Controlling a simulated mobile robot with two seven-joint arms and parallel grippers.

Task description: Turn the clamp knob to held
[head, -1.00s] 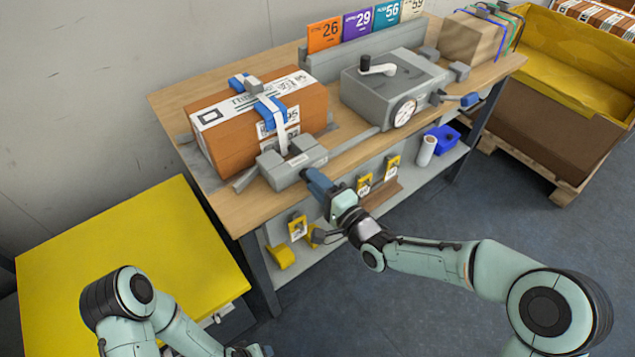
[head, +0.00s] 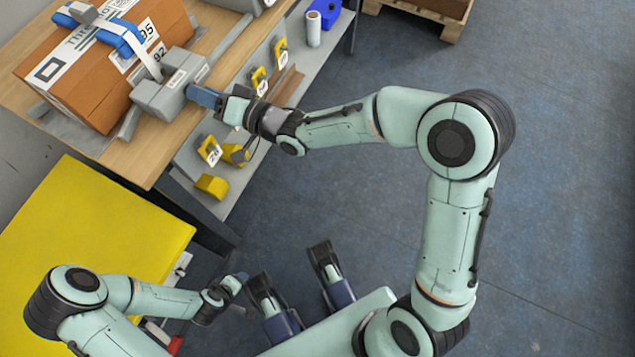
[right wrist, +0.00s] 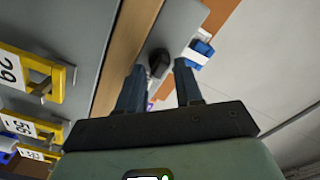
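The grey clamp block (head: 172,88) sits at the table's front edge, against the strapped brown box (head: 100,70). Its dark knob (right wrist: 158,62) shows in the right wrist view, just ahead of my fingertips and between them as seen there; contact is not clear. In the head view the knob is hidden behind my right gripper (head: 203,96), whose blue fingers reach the front of the clamp. The right gripper also shows in the right wrist view (right wrist: 157,85), with its fingers apart and nothing gripped. My left gripper (head: 236,283) is low by the yellow table, small and partly hidden.
A lower shelf (head: 195,165) under the wooden tabletop (head: 135,155) holds yellow tagged items (head: 210,150), a white roll (head: 313,28) and a blue bin (head: 326,10). A yellow table (head: 90,220) stands at the left. The floor at the right is clear.

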